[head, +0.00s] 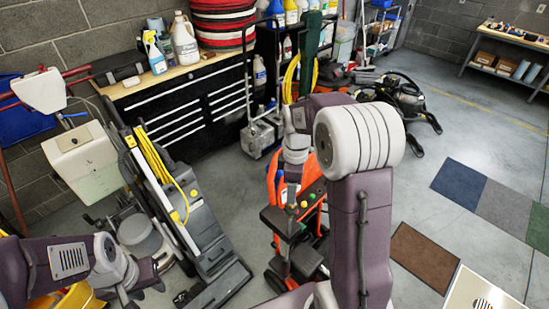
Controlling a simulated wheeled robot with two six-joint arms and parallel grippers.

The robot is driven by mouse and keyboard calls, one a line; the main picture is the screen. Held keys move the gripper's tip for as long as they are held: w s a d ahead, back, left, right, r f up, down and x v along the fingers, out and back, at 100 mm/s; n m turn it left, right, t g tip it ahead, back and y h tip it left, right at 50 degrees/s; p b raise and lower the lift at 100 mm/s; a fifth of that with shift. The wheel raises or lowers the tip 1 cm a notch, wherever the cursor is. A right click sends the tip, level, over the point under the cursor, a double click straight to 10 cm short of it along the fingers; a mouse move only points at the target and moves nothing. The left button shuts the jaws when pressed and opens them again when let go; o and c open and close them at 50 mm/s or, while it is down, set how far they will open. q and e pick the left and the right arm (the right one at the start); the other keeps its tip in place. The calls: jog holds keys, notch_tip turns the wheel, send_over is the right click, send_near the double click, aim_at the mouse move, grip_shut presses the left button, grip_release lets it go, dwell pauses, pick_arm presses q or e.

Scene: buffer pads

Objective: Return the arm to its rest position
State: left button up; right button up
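My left arm comes in at the lower left, and its gripper (130,292) hangs low beside the grey floor machine. Its fingers are small and dark against the clutter, so I cannot tell whether they are open or shut. My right arm rises through the middle, with its large white elbow joint near the centre. Its wrist section is partly behind that joint, in front of an orange machine. I cannot make out the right gripper's fingers. A stack of red and dark round buffer pads (223,18) sits on the workbench at the back.
The black drawer workbench (190,112) holds a spray bottle (154,52) and a white jug (184,40). A grey-and-yellow floor machine (190,215) and an orange machine (275,190) crowd the middle. Carpet samples (503,208) lie at right; the concrete floor around them is mostly clear.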

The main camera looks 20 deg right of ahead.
jog(key=shift+w+a+r, duration=0.1)
jog(key=shift+a+r, duration=0.1)
jog(key=shift+a, duration=0.1)
jog(key=s+a+f+m, duration=0.2)
jog(key=s+a+m, duration=0.1)
jog(key=s+m, duration=0.3)
jog(key=s+a+f+m+t, duration=0.1)
jog(key=s+a+f+m, duration=0.2)
jog(key=s+m, duration=0.3)
jog(key=shift+s+a, duration=0.2)
jog(key=shift+a, duration=0.05)
